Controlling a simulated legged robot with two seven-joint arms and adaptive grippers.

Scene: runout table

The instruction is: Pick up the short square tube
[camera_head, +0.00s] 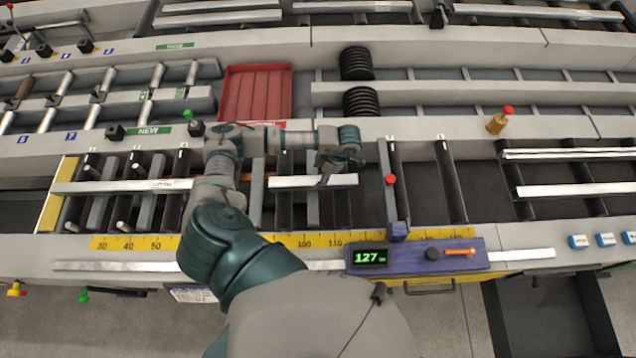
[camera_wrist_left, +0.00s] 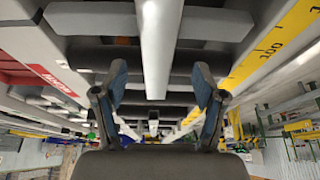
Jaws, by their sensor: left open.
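A short pale square tube (camera_head: 300,182) lies across the dark rollers in the middle of the runout table, left of the upright stop bar (camera_head: 386,160). In the left wrist view the pale tube (camera_wrist_left: 160,40) runs down the middle of the picture. My left gripper (camera_head: 328,170) is open at the right half of the tube, pointing down. In the left wrist view its two fingers (camera_wrist_left: 159,80) stand on either side of the tube, with gaps showing. Part of the tube is hidden behind the gripper. My right gripper is not in view.
A longer labelled bar (camera_head: 120,186) lies on the rollers to the left. A yellow scale (camera_head: 305,241) and a purple readout box (camera_head: 420,256) showing 127 run along the front. A red tray (camera_head: 257,93) and black discs (camera_head: 357,63) are behind.

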